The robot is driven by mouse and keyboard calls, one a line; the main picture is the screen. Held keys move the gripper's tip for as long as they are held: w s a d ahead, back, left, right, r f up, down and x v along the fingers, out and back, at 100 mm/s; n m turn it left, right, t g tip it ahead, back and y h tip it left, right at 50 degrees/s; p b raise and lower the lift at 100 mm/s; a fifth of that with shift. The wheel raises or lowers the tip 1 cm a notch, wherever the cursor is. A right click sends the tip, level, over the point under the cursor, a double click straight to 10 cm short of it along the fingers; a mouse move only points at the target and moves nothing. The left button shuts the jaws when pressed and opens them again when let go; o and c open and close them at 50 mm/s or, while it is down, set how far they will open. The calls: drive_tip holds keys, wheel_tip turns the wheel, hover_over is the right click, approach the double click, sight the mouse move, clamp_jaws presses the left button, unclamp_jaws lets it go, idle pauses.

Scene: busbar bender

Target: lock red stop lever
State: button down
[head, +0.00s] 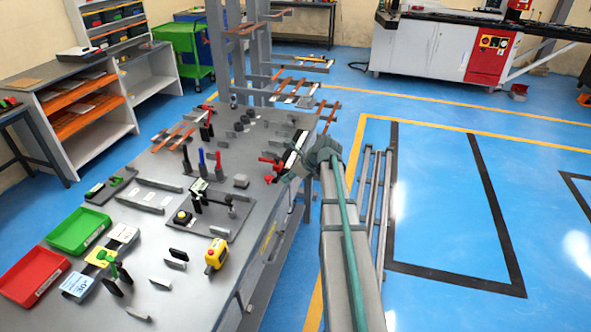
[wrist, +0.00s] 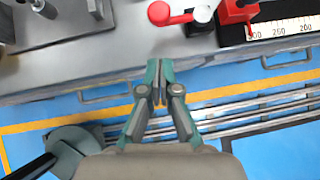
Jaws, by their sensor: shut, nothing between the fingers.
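A red lever with a round knob (wrist: 159,13) shows at the top of the wrist view, pointing left from a dark and white pivot. To its right a red stop block (wrist: 236,12) sits at the end of a printed scale. My gripper (wrist: 160,66) is shut and empty. In the wrist picture its tips lie below the knob, over the bench's front edge, apart from the lever.
The scale (wrist: 285,28) runs right along the bench edge. A metal plate with posts (wrist: 60,20) is at upper left. Below the edge are drawer handles and metal rails (wrist: 250,115). A yellow device (head: 216,254) and a red tray (head: 35,278) stand on the bench (head: 195,300).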

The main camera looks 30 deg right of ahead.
drive_tip(key=shift+w+a+f+p, duration=0.25)
drive_tip(key=shift+w+a, duration=0.2)
drive_tip(key=shift+w, duration=0.2)
drive_tip(key=shift+w+a+f+p, duration=0.2)
drive_tip(key=shift+w+a+p, duration=0.15)
drive_tip(key=shift+w, duration=0.25)
drive_tip(key=shift+w+a+f+p, duration=0.25)
drive_tip(key=shift+w+a, duration=0.25)
drive_tip(key=shift+w, duration=0.15)
drive_tip(key=shift+m, duration=0.3)
